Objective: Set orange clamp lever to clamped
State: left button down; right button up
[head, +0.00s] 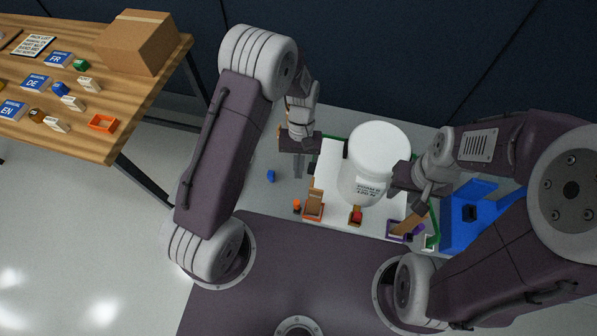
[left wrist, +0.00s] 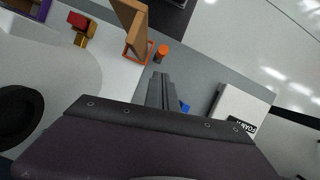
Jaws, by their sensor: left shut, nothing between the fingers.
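The orange clamp has an orange frame (head: 313,217) with a brown lever (head: 316,197) rising from it, at the front left of the white board. In the left wrist view the orange frame (left wrist: 146,54) and its brown lever (left wrist: 129,27) are at the top centre; the lever stands up from the frame. My left gripper (head: 298,172) is shut and empty, behind and left of the orange clamp, apart from it in the head view. Its fingers (left wrist: 160,82) point towards the clamp side in the wrist view. My right gripper (head: 417,203) is near the purple clamp (head: 393,228); its fingers are unclear.
A white tank (head: 378,150) stands on the white board (head: 330,165). A red-marked clamp (head: 356,216) lies between the orange and purple ones. A small orange cylinder (head: 297,206) is left of the orange clamp. A blue tray (head: 460,232) is at right; a wooden table (head: 95,140) is at left.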

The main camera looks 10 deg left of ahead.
aim_at(297, 205)
pick_arm(q)
jog(key=w+n, duration=0.1)
jog(key=n, duration=0.5)
jog(key=w+n+b, duration=0.1)
jog(key=n, duration=0.5)
jog(key=w+a+r+n+b, duration=0.1)
jog(key=w+n, duration=0.1)
jog(key=n, duration=0.3)
jog(key=shift+w+r+n, duration=0.1)
jog(key=shift+n, duration=0.3)
jog(key=s+d+f, duration=0.1)
jog(key=s+f, duration=0.6)
jog(key=f, duration=0.2)
jog(key=shift+s+d+f+b, duration=0.15)
jog(key=shift+s+f+b, duration=0.05)
jog(key=shift+f+b, duration=0.2)
